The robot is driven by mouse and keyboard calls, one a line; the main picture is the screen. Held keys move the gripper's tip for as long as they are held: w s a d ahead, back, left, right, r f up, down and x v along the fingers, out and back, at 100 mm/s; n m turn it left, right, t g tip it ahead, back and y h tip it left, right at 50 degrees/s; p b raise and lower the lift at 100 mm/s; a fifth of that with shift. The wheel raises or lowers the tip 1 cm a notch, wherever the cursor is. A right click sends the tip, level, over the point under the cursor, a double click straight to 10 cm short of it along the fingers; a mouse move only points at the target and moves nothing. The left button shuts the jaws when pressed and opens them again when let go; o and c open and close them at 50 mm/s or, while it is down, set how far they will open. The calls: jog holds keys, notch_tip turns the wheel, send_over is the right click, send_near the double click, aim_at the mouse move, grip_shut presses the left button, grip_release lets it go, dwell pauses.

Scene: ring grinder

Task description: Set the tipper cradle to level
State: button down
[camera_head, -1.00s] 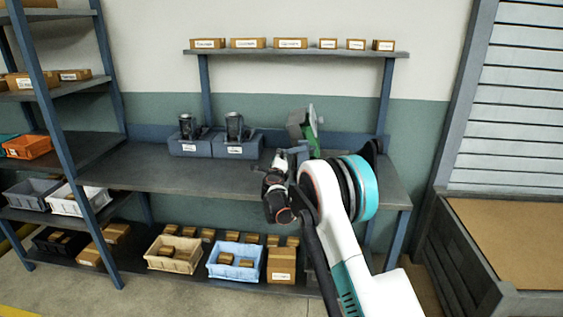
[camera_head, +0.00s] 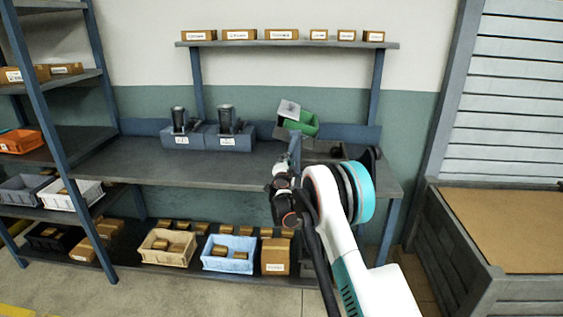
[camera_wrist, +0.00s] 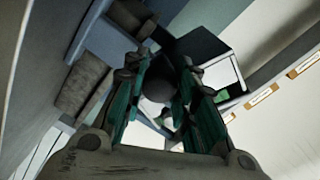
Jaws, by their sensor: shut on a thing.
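The tipper cradle (camera_head: 304,124) is a green open box with a pale grey piece at its upper left. It stands at the right of the workbench and is tilted, its right side lower. My gripper (camera_head: 294,148) is just in front of it, mostly hidden by my own arm in the head view. In the wrist view my gripper (camera_wrist: 160,78) has its teal-padded fingers closed around a dark round knob (camera_wrist: 157,87). A dark box with a pale face and a bit of green lies just beyond the fingers. The knob's joint with the cradle is hidden.
Two blue-grey stands with dark cylinders (camera_head: 228,122) are left of the cradle on the workbench (camera_head: 190,168). A wall shelf (camera_head: 290,44) with small cartons hangs above. Bins and cartons fill the lower shelf. The bench's left part is clear.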

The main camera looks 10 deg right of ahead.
jog(key=shift+s+d+f+n, duration=0.2)
jog(key=shift+s+d+n, duration=0.05)
jog(key=shift+d+n, duration=0.55)
jog(key=shift+s+d+f+n, duration=0.25)
jog(key=shift+d+n, duration=0.35)
jog(key=shift+n, duration=0.3)
jog(key=c, duration=1.3)
grip_release()
jog(key=shift+r, duration=0.1)
jog(key=v, duration=1.2)
